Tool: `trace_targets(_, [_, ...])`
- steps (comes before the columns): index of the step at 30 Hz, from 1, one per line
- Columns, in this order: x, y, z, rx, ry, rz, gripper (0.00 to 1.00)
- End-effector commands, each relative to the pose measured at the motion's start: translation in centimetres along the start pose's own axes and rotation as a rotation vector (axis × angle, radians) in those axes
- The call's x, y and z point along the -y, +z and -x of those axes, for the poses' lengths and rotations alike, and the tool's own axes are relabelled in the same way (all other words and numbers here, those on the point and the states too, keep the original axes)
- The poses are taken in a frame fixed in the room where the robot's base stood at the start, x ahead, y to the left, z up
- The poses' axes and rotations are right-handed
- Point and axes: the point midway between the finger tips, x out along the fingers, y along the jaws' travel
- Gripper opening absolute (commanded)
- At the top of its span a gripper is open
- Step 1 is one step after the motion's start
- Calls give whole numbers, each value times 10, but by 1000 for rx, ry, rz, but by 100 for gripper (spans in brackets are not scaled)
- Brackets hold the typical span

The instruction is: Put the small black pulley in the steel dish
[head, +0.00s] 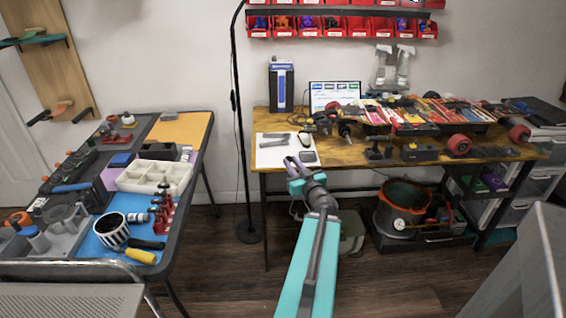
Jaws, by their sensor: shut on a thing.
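My gripper (297,164) is at the front edge of the wooden workbench, low over the white mat (268,157). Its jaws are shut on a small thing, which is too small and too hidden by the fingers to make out. I cannot pick out the small black pulley for certain anywhere. I cannot pick out the steel dish for certain either. A small dark grey flat thing (308,156) lies on the mat just right of the fingers.
The wooden bench (350,154) holds a laptop (334,95), a blue-and-black box (281,86) and several skateboards at right. A black lamp pole (240,150) stands left of it. At left, a crowded table (200,135) carries a cream compartment tray (155,176) and a striped mug (111,231).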

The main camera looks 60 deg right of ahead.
Motion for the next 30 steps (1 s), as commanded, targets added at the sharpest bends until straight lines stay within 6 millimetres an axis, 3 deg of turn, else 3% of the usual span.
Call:
trace_targets(13, [-2, 4, -13, -3, 3, 2, 2])
trace_targets(30, [-10, 10, -87, -3, 3, 1, 2])
